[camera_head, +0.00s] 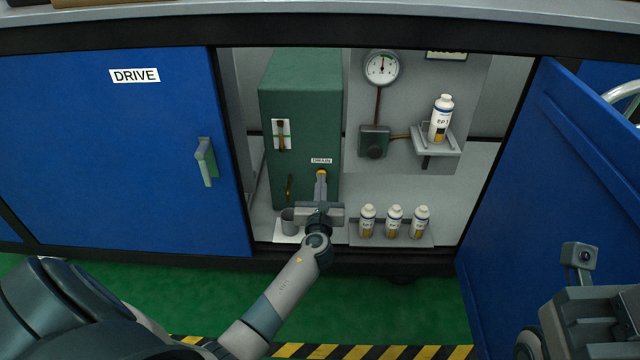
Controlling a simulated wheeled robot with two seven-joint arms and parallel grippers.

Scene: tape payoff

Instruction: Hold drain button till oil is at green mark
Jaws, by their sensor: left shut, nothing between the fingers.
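A green gearbox-like unit (300,95) stands inside the open cabinet, with a label reading DRAIN (321,161) low on its front. My left gripper (321,176) is shut and empty, its fingertips at a yellow button (321,172) just below that label. The fingers cover most of the button, so I cannot tell how far it is pressed. A sight gauge (282,134) with brown oil is on the unit's front; its marks are too small to read. A grey cup (291,222) stands below, left of my gripper. My right gripper is not in view.
Three white bottles (394,222) stand on a low tray right of my left gripper. Another bottle (441,119) stands on a wall shelf (436,142) beneath a dial gauge's right side (381,67). The blue door (560,170) is open at right; the DRIVE door (110,150) is shut.

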